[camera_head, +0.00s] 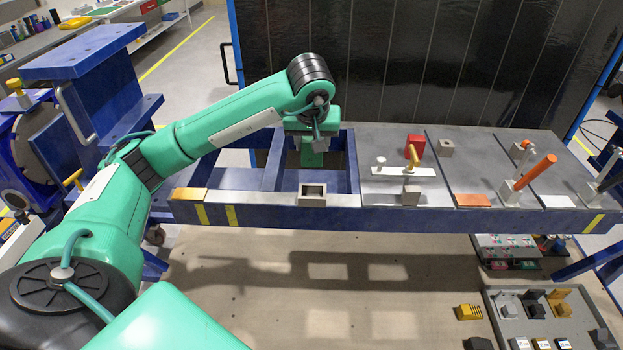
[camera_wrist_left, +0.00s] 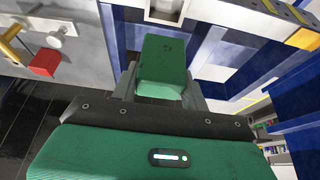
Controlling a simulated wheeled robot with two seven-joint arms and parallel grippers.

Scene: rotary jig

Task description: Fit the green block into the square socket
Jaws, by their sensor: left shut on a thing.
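The green block (camera_head: 313,158) is held in my left gripper (camera_head: 313,142), which points down over the open frame of the blue table. In the left wrist view the block (camera_wrist_left: 162,62) sits between the two dark fingers, which are shut on it. The square socket (camera_head: 312,202) is a grey block with a square opening on the table's front rail. It is nearer the front than the green block, and the two are apart. In the left wrist view part of the socket (camera_wrist_left: 180,14) shows at the top edge. My right gripper is not in view.
Right of the frame, grey plates carry a red block (camera_head: 415,145), a white bar (camera_head: 403,171) with a yellow handle, and an orange lever (camera_head: 534,172). A dark panel (camera_head: 420,60) stands behind. A tray of parts (camera_head: 550,316) lies at lower right.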

